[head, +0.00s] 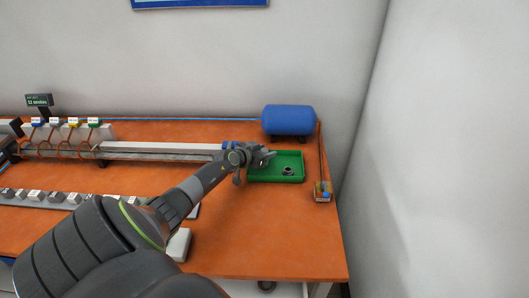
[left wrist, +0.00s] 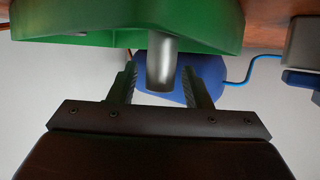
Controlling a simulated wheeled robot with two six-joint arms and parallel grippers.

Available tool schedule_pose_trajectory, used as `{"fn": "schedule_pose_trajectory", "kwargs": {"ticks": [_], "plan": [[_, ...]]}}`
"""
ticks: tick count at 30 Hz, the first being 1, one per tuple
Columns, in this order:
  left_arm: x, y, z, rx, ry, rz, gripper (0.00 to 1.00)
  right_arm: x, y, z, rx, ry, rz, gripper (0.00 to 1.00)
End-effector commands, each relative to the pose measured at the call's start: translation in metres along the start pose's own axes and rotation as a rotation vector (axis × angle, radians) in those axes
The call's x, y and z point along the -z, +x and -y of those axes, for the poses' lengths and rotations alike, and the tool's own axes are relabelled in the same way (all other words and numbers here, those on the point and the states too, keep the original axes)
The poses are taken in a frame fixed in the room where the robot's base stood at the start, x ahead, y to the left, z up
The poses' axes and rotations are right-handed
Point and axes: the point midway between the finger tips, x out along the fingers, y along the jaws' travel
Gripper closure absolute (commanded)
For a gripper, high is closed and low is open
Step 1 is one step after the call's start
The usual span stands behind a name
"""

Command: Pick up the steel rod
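The steel rod (left wrist: 162,66) is a smooth grey cylinder in the left wrist view, which looks upside down. It projects past the edge of the green tray (left wrist: 205,38), and its other end is hidden by the tray. My left gripper (left wrist: 159,75) is open, with one ridged finger on each side of the rod and a gap beside it. In the head view my left gripper (head: 266,158) is at the left rim of the green tray (head: 276,179); I cannot make out the rod there. My right gripper is not in view.
A dark ring-shaped part (head: 288,170) lies in the tray. A blue tank (head: 288,120) stands behind it, and a small box (head: 323,191) to its right. A long rail (head: 160,148) runs left. The orange table (head: 270,230) is clear in front of the tray.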

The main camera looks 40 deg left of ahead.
Motion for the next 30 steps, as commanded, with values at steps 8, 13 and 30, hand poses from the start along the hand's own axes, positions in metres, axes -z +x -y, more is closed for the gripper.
{"fn": "schedule_pose_trajectory", "kwargs": {"ticks": [8, 13, 30], "plan": [[0.0, 0.0, 0.0, 0.0, 0.0, 0.0, 0.93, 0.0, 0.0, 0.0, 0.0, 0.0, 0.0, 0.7], [0.001, 0.0, 0.0, 0.0, 0.0, -0.002, 1.0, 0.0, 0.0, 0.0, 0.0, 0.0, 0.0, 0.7], [0.048, -0.019, 0.0, 0.0, 0.003, -0.004, 1.0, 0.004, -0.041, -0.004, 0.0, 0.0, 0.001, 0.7]]}}
